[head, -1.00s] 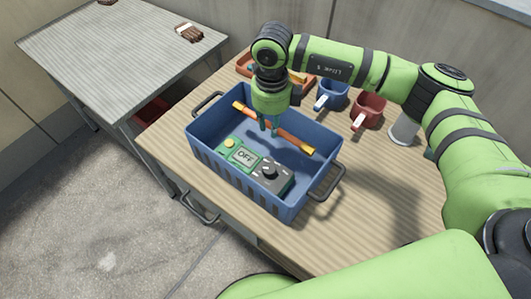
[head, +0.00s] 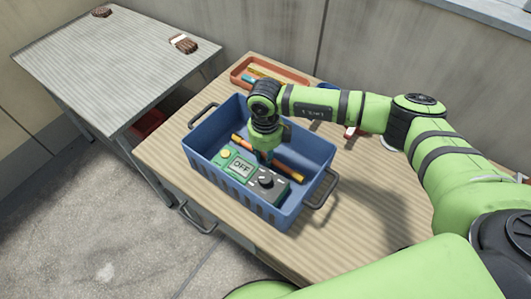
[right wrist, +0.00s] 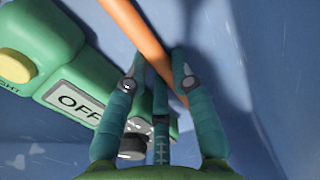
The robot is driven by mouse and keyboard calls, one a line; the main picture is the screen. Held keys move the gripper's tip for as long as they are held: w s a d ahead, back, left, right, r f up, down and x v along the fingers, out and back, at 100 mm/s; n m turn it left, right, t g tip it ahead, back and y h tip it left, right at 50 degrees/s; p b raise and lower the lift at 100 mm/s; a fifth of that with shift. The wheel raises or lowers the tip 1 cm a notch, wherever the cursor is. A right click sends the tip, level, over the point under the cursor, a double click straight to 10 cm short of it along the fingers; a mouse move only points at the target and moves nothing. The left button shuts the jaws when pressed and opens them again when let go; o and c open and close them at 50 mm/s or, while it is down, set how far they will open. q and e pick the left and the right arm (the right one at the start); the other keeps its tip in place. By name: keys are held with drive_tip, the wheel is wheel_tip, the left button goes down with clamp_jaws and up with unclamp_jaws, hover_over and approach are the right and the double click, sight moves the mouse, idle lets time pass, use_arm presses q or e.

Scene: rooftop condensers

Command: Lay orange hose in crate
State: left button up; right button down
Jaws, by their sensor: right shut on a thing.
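The orange hose (head: 290,171), a straight orange piece with yellow ends, is down inside the blue crate (head: 232,198). It lies lengthwise beside a green and grey device (head: 241,166) marked OFF. My right gripper (head: 265,158) reaches down into the crate and is shut on the hose near its middle. In the right wrist view the hose (right wrist: 138,32) passes between the fingers (right wrist: 160,62), with the device (right wrist: 62,92) at left. I cannot tell whether the hose touches the crate floor. My left gripper is not in view.
An orange tray (head: 241,80) with coloured items stands behind the crate. A blue mug and a red mug are mostly hidden behind my right arm. A grey table (head: 110,65) at left holds two brown brushes (head: 183,43). Wooden tabletop shows free in front right.

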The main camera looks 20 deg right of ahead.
drive_tip(key=c, duration=1.1)
unclamp_jaws()
drive_tip(key=shift+o, duration=0.2)
drive_tip(key=shift+r+p, duration=0.25)
drive_tip(key=shift+p, duration=0.1)
drive_tip(key=shift+w+r, duration=0.1)
drive_tip(key=shift+r, duration=0.25)
wheel_tip(320, 180, up, 11)
drive_tip(key=b, duration=0.2)
